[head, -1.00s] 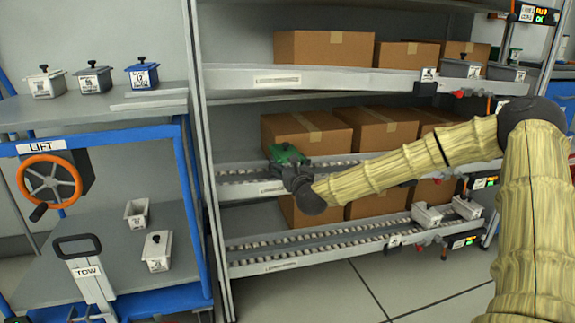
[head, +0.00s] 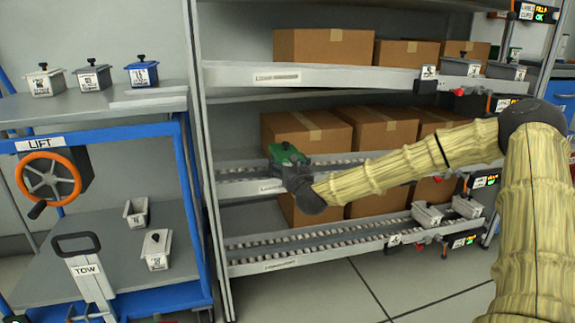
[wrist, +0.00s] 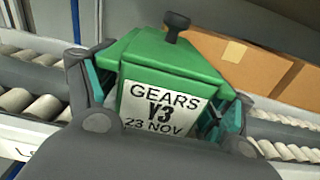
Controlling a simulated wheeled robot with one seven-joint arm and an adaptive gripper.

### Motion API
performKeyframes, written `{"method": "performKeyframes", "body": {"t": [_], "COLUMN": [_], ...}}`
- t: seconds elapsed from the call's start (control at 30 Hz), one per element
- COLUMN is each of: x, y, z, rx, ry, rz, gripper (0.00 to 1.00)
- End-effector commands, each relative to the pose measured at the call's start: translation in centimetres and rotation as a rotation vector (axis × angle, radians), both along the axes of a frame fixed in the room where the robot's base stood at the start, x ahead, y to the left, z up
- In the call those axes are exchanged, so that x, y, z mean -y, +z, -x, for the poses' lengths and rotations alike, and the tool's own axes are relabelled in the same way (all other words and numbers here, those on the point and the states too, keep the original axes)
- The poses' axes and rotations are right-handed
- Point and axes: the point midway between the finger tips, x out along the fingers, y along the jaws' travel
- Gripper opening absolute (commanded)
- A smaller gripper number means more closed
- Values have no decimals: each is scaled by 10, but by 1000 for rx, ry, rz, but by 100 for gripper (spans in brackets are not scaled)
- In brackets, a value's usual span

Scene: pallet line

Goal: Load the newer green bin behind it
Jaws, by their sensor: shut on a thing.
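The green bin (wrist: 172,70) has a lid with a dark knob and a white label reading "GEARS V3 23 NOV". My gripper (wrist: 160,112) is shut on the green bin, one finger at each side, in the wrist view. In the head view the green bin (head: 287,154) is at the left end of the middle roller lane (head: 238,175), in front of a cardboard box. My gripper (head: 298,178) is on its near side. Whether the bin's base touches the rollers is hidden.
Cardboard boxes (head: 385,127) stand behind the middle lane. The lower roller lane (head: 310,238) holds grey bins (head: 427,215) at its right end. A blue cart (head: 188,215) with a blue bin (head: 142,74) and others stands left, close to the rack upright (head: 203,150).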

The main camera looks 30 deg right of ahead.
Motion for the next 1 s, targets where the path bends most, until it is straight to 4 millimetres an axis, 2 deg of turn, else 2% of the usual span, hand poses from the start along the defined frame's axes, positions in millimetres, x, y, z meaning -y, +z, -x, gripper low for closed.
{"method": "performKeyframes", "body": {"t": [0.5,0.53,0.6,1.0], "x": [-1,-1,-1,-1], "y": [-12,-12,-13,-18], "z": [2,2,2,6], "rx": [-13,-13,-14,-22], "ry": [3,3,3,2], "rz": [-3,-3,-4,-6], "gripper": [38,85,98,100]}}
